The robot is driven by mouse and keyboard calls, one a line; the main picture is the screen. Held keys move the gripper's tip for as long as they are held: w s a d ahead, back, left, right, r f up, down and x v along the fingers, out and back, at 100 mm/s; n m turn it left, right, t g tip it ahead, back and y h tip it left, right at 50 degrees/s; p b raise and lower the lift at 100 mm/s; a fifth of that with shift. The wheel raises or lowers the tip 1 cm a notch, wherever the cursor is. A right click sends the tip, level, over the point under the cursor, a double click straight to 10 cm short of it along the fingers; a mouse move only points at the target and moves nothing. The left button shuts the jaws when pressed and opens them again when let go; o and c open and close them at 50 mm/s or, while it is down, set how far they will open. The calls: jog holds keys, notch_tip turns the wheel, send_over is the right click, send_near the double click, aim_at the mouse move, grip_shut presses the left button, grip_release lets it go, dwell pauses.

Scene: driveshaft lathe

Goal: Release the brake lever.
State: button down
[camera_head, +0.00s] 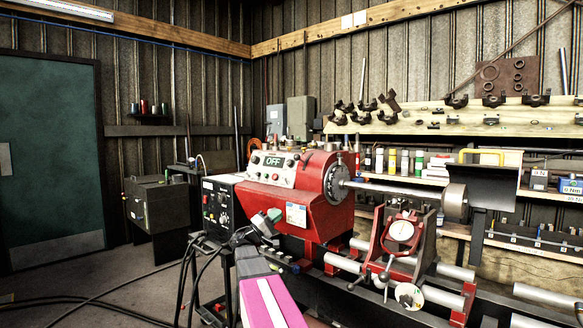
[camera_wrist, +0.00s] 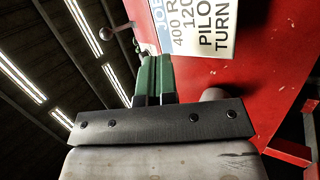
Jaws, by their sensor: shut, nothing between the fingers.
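My gripper (camera_head: 273,216) is in front of the red headstock of the lathe (camera_head: 262,183), close to its lower front face. In the wrist view its green fingers (camera_wrist: 154,62) are together and hold nothing. A metal lever with a ball end (camera_wrist: 105,33) shows at the upper left of the wrist view, apart from the fingers; I cannot tell for sure that it is the brake lever. A rounded grey part (camera_wrist: 212,94) shows just right of the fingers, partly hidden by the gripper body. In the head view I cannot make out the brake lever.
A control panel reading OFF (camera_head: 273,163) is on top of the headstock. A label (camera_wrist: 203,25) is on the red face beyond the fingers. A shaft (camera_head: 400,190) runs right from the chuck. Cables lie at the left.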

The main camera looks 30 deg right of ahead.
notch_tip(320, 180, up, 8)
jog(key=w+a+h, duration=0.1)
jog(key=h, duration=0.3)
jog(key=shift+w+a+m, duration=0.25)
jog(key=shift+w+m, duration=0.05)
jog(key=shift+w, duration=0.05)
jog(key=shift+r, duration=0.15)
jog(key=x, duration=1.4)
jog(key=w+d+r+n+t+y, duration=0.1)
jog(key=w+d+r+n+y, duration=0.1)
jog(key=d+r+y, duration=0.5)
notch_tip(320, 180, up, 3)
jog(key=shift+w+d+f+n+t, duration=0.1)
jog(key=shift+w+d+n+t, duration=0.25)
jog(key=shift+n, duration=0.25)
jog(key=shift+w+d+r, duration=0.1)
jog(key=shift+w+r, duration=0.05)
jog(key=shift+r, duration=0.05)
